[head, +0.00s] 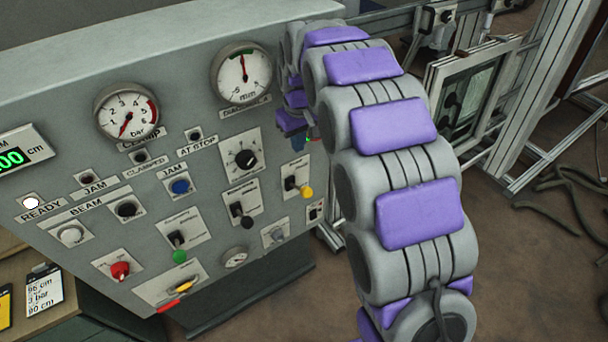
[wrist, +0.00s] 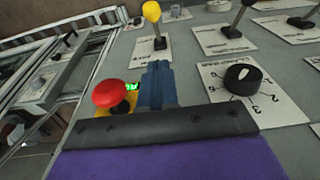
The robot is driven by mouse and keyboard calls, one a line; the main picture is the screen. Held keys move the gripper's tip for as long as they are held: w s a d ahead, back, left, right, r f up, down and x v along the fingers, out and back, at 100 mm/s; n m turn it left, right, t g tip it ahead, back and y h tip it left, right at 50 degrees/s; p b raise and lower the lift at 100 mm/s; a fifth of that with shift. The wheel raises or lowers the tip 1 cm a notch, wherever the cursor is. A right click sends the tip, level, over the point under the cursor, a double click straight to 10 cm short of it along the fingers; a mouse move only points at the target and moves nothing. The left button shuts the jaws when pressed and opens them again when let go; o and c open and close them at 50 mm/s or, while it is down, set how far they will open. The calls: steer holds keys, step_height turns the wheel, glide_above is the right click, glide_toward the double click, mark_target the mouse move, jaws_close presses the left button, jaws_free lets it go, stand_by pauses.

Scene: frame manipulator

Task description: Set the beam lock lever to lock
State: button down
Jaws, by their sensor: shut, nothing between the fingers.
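Several levers show on the grey panel (head: 60,120), but I cannot read which one is the beam lock lever. One has a yellow knob (head: 307,192) on a white plate at the panel's right side; the yellow knob (wrist: 152,11) also shows at the top of the wrist view. Other levers have a black handle (head: 240,213) and a green knob (head: 180,256). My gripper (wrist: 157,75) is shut and empty, over the panel between a red mushroom button (wrist: 110,93) and a black rotary knob (wrist: 243,79). In the head view my arm mostly hides it.
Two round gauges (head: 127,112) sit high on the panel. A metal frame with a window (head: 468,95) stands at right. Cables (head: 565,200) lie on the floor.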

steer(key=d, duration=0.1)
steer(key=b, duration=0.2)
glide_above(302, 187)
step_height(302, 187, down, 12)
steer(key=shift+s+f, duration=0.1)
steer(key=shift+f, duration=0.15)
steer(key=shift+s+d+f, duration=0.2)
steer(key=shift+d+f, duration=0.2)
steer(key=shift+f, duration=0.1)
steer(key=shift+a, duration=0.35)
steer(key=shift+f, duration=0.1)
